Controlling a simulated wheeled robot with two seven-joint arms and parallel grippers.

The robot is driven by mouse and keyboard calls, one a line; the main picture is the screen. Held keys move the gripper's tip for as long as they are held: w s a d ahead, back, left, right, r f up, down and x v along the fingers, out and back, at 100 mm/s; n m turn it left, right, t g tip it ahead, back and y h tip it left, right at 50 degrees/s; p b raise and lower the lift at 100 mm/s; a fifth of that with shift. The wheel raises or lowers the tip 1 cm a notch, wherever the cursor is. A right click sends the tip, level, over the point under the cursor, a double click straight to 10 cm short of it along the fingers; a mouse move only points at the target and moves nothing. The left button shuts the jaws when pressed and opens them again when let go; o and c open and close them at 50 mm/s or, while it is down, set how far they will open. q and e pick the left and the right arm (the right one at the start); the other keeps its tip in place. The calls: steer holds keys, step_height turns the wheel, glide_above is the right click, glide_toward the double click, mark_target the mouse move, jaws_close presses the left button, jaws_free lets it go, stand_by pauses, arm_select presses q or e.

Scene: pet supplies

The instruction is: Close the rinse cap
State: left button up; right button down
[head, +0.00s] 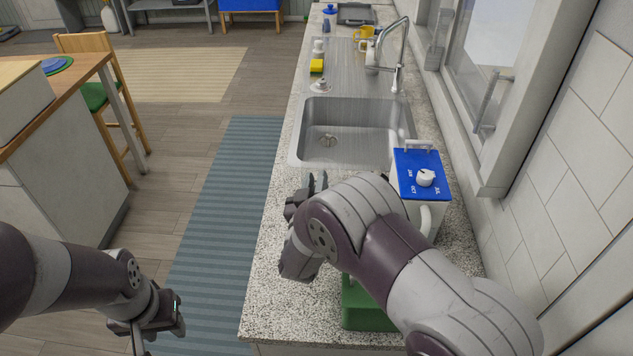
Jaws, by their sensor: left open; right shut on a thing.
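I cannot make out a rinse cap for certain; my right arm hides part of the counter. A white container with a blue lid (407,160) stands on the counter beside the sink. The lid carries a round white knob (425,178) and white lettering. My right gripper (317,184) is over the counter, left of the container and in front of the sink. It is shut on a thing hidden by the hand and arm. My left gripper (150,338) is open at the bottom left, over the floor and away from the counter; its fingertips are partly cut off.
A green box (366,316) sits under my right arm near the counter's front. The steel sink (352,130) with its tall faucet (397,60) lies beyond. A yellow sponge (317,66) is by the drainboard. The window wall bounds the right.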

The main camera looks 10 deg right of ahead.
steer(key=c, duration=1.3)
jaws_free()
steer(key=b+v, duration=0.3)
steer(key=v, duration=0.9)
steer(key=shift+s+a, duration=0.2)
steer(key=shift+s, duration=0.1)
